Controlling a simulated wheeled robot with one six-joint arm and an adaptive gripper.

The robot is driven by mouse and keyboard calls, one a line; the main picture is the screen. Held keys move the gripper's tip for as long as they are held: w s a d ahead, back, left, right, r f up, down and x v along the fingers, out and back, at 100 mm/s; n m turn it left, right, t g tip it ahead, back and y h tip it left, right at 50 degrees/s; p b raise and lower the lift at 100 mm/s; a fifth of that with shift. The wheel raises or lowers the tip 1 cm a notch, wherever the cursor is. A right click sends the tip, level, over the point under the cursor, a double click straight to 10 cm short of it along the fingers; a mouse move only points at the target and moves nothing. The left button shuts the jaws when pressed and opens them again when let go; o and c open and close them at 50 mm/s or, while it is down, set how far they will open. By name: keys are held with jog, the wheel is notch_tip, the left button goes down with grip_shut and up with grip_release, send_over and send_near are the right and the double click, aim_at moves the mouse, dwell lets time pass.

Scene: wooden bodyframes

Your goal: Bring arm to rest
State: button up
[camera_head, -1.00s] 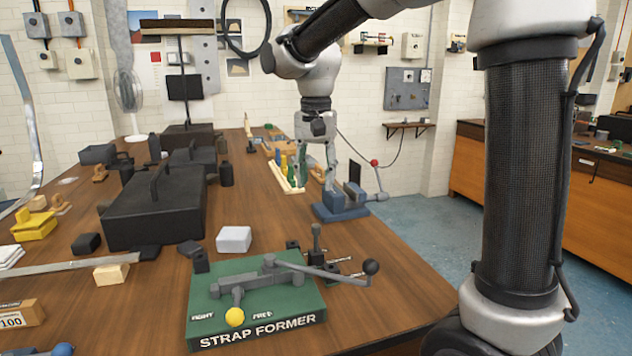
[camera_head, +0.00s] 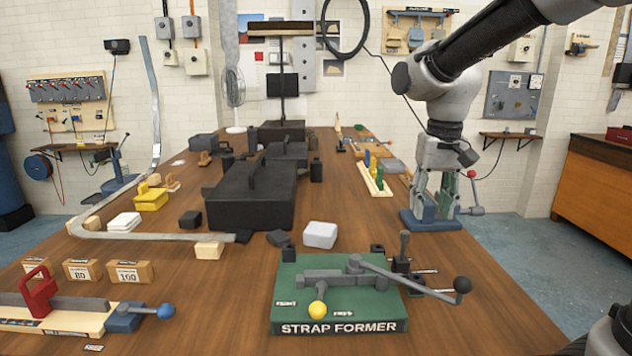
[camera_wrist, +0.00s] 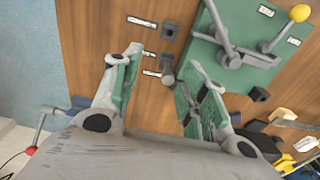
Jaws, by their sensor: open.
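My gripper (camera_head: 443,205) hangs from my arm over the right side of the bench, pointing down, in front of a blue vise-like device (camera_head: 432,222) as seen in the head view. Its fingers are spread apart with nothing between them. In the wrist view my gripper (camera_wrist: 155,75) shows green inner finger pads, with bare bench top and a dark peg (camera_wrist: 166,72) seen beyond the gap. The green strap former (camera_head: 340,300) stands at the front of the bench, apart from the gripper.
The wooden bench (camera_head: 190,280) also holds a large black toolbox (camera_head: 250,200), a white block (camera_head: 320,235), a long bent metal strip (camera_head: 150,236) and a red-handled clamp fixture (camera_head: 40,295). Blue floor (camera_head: 540,235) lies free to the right of the bench.

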jog(key=s+d+t, duration=0.2)
jog(key=s+d, duration=0.4)
jog(key=s, duration=0.2)
jog(key=s+d+r+t, duration=0.1)
jog(key=s+d+t, duration=0.1)
jog(key=s+d, duration=0.4)
jog(key=s, duration=0.3)
